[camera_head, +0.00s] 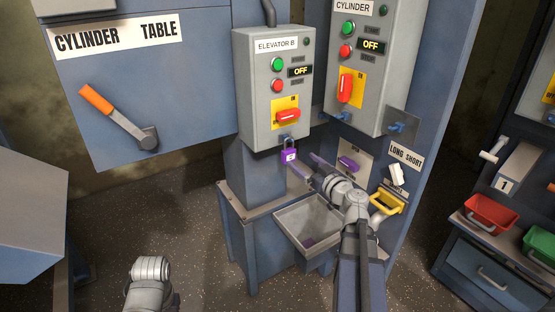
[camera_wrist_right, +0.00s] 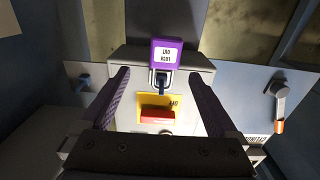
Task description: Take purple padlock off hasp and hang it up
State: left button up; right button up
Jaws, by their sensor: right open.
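The purple padlock (camera_head: 289,155) hangs from the blue hasp (camera_head: 285,141) under the ELEVATOR B box. In the right wrist view the padlock (camera_wrist_right: 166,54) shows upside down with a white LOCK OUT label, its shackle through the hasp. My right gripper (camera_head: 302,161) is open just in front and to the right of the padlock. In the wrist view its two fingers (camera_wrist_right: 165,74) are wide apart to either side of the padlock's line, not touching it. A purple mark or item (camera_head: 348,163) shows on a light panel on the column. Only a part of my left arm shows, at bottom left.
The ELEVATOR B box (camera_head: 262,88) has a red handle (camera_head: 288,116) and reads OFF. The CYLINDER box (camera_head: 360,65) stands to its right. An open grey tray (camera_head: 330,250) lies below my right wrist. A yellow handle (camera_head: 388,202) and red bin (camera_head: 490,213) are at right.

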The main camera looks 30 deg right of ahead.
aim_at(291, 153)
jog(key=shift+w+a+r, duration=0.1)
jog(key=shift+w+a, duration=0.1)
jog(key=shift+w, duration=1.1)
jog(key=shift+w+a+r, duration=0.1)
jog(key=shift+w+a, duration=0.15)
jog(key=shift+w, duration=1.1)
jog(key=shift+w+a, duration=0.2)
jog(key=shift+w, duration=1.1)
jog(key=shift+s, duration=0.1)
grip_shut()
